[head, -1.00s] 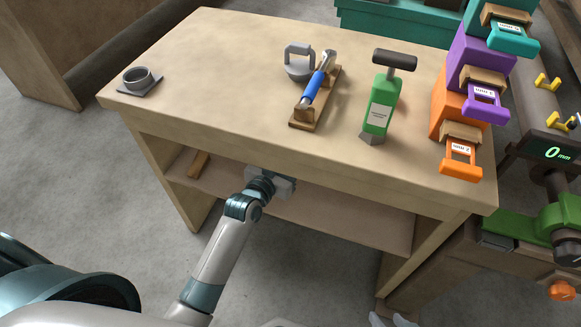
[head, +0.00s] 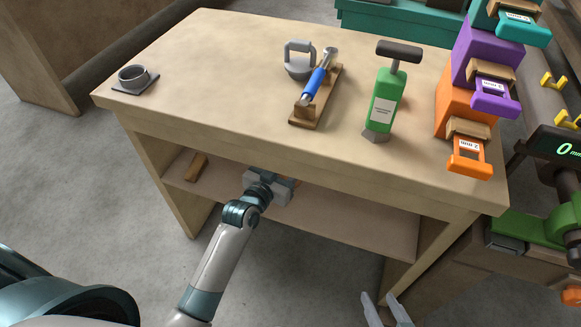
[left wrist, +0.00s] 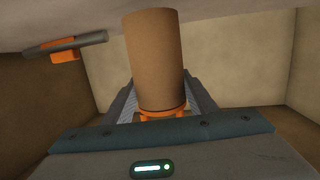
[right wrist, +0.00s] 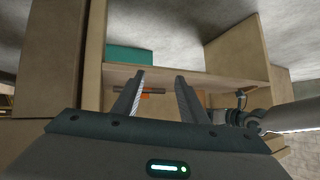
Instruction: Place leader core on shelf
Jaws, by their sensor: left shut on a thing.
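In the left wrist view a brown cylinder, which looks like the leader core (left wrist: 154,55), sits between the fingers of my left gripper (left wrist: 158,106), with an orange piece at its near end. My left gripper is shut on it. In the head view my left gripper (head: 272,186) is inside the open front of the bench, just above the shelf (head: 350,225). The core is mostly hidden there; only a small orange bit shows beside the gripper. My right gripper (head: 385,308) is open and empty, low in front of the bench; its fingers also show apart in the right wrist view (right wrist: 157,92).
A short brown piece (head: 197,167) lies at the shelf's left. On the bench top (head: 220,80) are a grey cup (head: 134,78), a blue-handled tool (head: 315,83) on a wooden stand, a green tool (head: 382,105) and coloured boxes (head: 455,105). The shelf's right part is clear.

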